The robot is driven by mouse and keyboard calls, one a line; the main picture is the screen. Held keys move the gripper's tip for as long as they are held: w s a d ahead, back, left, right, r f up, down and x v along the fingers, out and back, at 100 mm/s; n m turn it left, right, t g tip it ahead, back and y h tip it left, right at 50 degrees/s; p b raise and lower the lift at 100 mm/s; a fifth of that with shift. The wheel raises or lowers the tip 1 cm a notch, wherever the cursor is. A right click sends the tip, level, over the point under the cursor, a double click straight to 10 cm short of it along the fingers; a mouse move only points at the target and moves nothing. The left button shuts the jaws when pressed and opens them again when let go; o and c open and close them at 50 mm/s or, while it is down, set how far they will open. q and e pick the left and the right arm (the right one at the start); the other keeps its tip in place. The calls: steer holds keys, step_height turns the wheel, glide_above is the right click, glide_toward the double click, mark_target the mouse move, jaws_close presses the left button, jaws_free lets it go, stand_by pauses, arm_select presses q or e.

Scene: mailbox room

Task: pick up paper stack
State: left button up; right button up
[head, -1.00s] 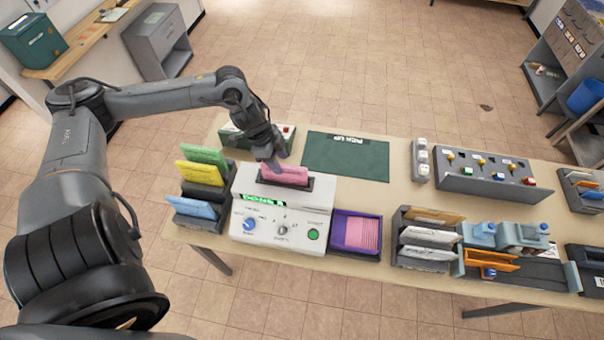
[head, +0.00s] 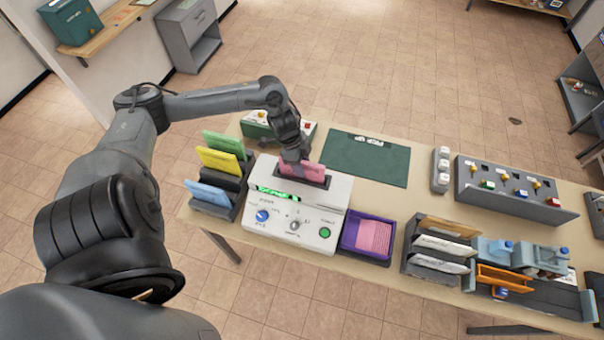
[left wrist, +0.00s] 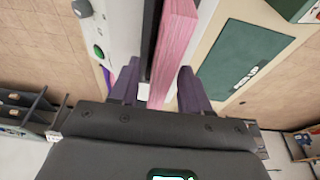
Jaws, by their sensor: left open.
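A pink paper stack (head: 306,170) stands upright in the slot on top of the white machine (head: 330,200). The machine has a lit green display, a blue knob and a green button. My left gripper (head: 295,158) is over the stack's left end. In the left wrist view the open fingers of my left gripper (left wrist: 158,88) are on either side of the pink stack (left wrist: 176,45), with gaps visible. A purple tray (head: 345,232) right of the machine holds more pink sheets (head: 374,238). My right gripper is not in view.
A rack with green (head: 222,143), yellow (head: 218,161) and blue (head: 207,192) papers stands close left of the machine. A dark green mat (head: 367,158) lies bare behind it. An envelope rack (head: 436,250) and a key panel (head: 512,190) stand to the right.

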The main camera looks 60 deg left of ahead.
arm_select(q)
steer(key=shift+x, duration=1.35)
steer(key=shift+f, duration=0.2)
jaws_close()
